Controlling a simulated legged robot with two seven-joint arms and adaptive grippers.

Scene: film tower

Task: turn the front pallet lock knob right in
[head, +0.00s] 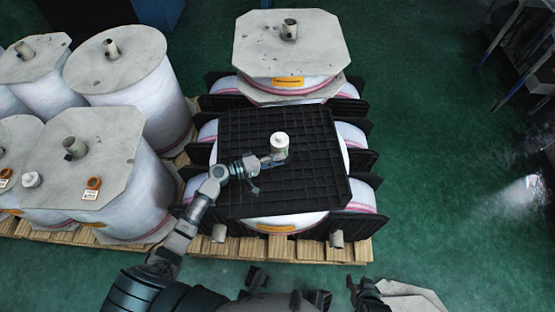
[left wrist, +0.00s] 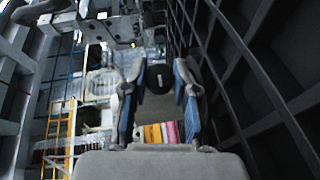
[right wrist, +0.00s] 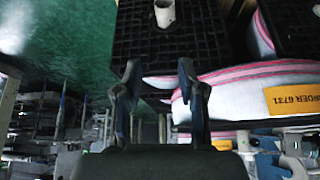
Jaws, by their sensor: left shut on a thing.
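A black grid pallet (head: 238,180) lies flat on top of the front film rolls, with a pale, capped core (head: 279,143) standing up through it. My left gripper (head: 274,160) is just above the pallet, close beside this core. In the left wrist view, a dark round knob (left wrist: 160,78) with a white mark shows between the fingers, which are closed on it. How far the knob is turned cannot be told. My right gripper (head: 364,290) is low at the front, off the pallet. In the right wrist view its fingers (right wrist: 158,68) are apart with nothing between them.
Another stack with a grey board (head: 262,48) stands behind. Wrapped rolls with grey covers (head: 113,62) crowd the left side. A wooden pallet (head: 300,250) bears the stacks. The green floor (head: 435,150) at the right is clear, with a rack (head: 525,45) beyond.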

